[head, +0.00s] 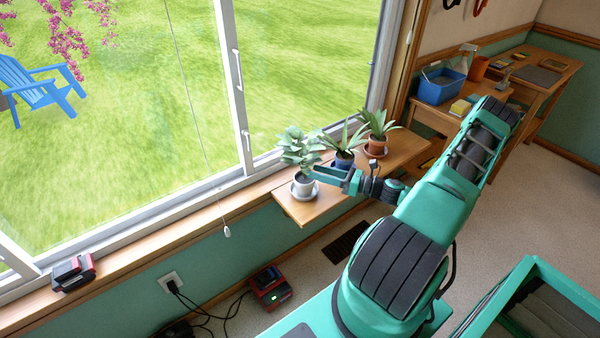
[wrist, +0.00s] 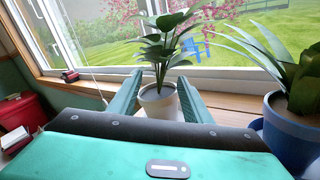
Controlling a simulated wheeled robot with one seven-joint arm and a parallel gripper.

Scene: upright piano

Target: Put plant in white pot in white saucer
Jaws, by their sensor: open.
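The plant in the white pot (head: 303,184) stands upright at the left end of a wooden shelf by the window. A pale, whitish saucer (head: 293,193) shows around the pot's base, and the pot appears to stand in it. My gripper (head: 313,174) is open and reaches in from the right at the pot's height. In the wrist view, the white pot (wrist: 158,104) shows between the open fingers (wrist: 160,78), with leaves rising above them. I cannot tell whether either finger touches the pot. The pot's base and the saucer are hidden there by my gripper.
A blue pot with a plant (head: 344,160) stands close to the right of the white pot, also large in the wrist view (wrist: 290,130). A terracotta pot (head: 377,146) stands farther right. The window (head: 240,90) is behind. The shelf's front left corner (head: 300,216) is bare.

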